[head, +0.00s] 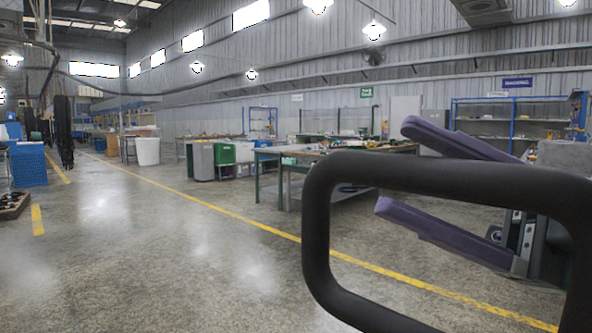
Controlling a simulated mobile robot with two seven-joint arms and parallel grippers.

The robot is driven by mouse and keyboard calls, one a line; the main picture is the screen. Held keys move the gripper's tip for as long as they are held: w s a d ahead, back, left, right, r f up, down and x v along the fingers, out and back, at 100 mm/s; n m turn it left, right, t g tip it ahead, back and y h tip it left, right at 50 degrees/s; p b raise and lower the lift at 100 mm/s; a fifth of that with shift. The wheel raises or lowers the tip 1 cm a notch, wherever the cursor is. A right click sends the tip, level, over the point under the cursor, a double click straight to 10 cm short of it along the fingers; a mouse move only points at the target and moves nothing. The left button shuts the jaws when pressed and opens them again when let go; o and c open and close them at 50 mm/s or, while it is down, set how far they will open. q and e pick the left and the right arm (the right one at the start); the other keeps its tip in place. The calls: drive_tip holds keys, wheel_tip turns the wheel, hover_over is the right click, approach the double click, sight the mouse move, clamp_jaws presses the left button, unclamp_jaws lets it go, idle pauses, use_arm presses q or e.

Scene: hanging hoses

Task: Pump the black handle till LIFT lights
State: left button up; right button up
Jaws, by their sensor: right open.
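A thick black handle (318,225), a rounded loop of tube, fills the lower right of the head view, close to the camera. It runs out of the picture at the bottom and right. My right gripper (395,167) is open, with two purple fingers pointing left. The handle's top bar crosses the picture between the fingers and covers part of the gripper body. Whether bar and fingers touch, I cannot tell. My left gripper is not in view. No LIFT light shows.
Workbenches (270,153) stand beyond the handle, with a green box (224,153) and a white bin (147,151) farther left. Blue crates (30,165) and dark hanging hoses (64,130) are at far left. The floor (170,250) at left and centre is clear.

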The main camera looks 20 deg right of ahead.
clamp_jaws()
idle(0.5)
idle(0.9)
